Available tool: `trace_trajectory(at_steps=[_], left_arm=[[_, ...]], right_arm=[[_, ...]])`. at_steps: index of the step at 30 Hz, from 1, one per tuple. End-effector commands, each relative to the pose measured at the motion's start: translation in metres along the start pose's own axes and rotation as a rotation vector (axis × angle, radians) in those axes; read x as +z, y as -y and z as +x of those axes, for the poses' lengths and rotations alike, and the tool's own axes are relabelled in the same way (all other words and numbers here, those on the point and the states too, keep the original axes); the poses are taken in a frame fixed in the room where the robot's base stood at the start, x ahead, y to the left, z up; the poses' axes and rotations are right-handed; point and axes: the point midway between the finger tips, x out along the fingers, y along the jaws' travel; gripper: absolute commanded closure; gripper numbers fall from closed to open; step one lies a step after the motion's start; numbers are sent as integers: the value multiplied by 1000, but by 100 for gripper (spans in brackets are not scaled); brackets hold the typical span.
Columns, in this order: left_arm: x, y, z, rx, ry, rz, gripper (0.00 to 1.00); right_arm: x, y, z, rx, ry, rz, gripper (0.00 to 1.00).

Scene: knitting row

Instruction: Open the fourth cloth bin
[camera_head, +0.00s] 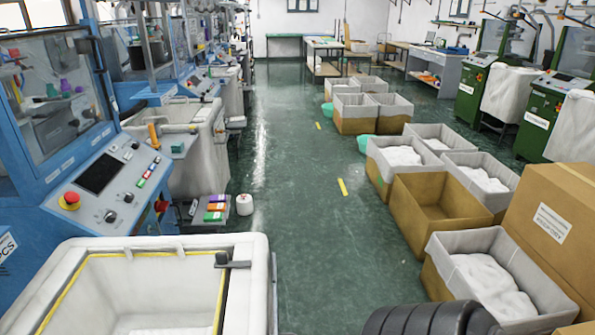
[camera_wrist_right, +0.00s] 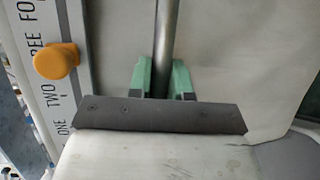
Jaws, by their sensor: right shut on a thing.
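In the right wrist view my right gripper's green fingers (camera_wrist_right: 164,80) are closed around a round grey metal bar (camera_wrist_right: 167,40). Pale cloth (camera_wrist_right: 245,55) lies behind the bar. In the head view a cream cloth bin (camera_head: 258,290) with a yellow inner edge stands open at the bottom left. Another cloth bin (camera_head: 205,165) hangs farther back by the blue machines. I cannot tell which is the fourth, or which one the held bar belongs to. My left gripper is out of view.
An orange knob (camera_wrist_right: 56,61) sits on a strip lettered with number words, left of the bar. The green floor aisle (camera_head: 290,200) is clear. Several cardboard boxes (camera_head: 432,210) line its right side. A small tray (camera_head: 212,214) stands by the blue machine.

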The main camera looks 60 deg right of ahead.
Motion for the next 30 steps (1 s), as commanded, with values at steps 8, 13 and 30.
trace_trajectory(at_steps=[8,13,30], left_arm=[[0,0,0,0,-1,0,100],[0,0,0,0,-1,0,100],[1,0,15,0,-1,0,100]], right_arm=[[0,0,0,-1,1,0,57],[0,0,0,-1,1,0,57],[0,2,-90,-5,3,2,57]])
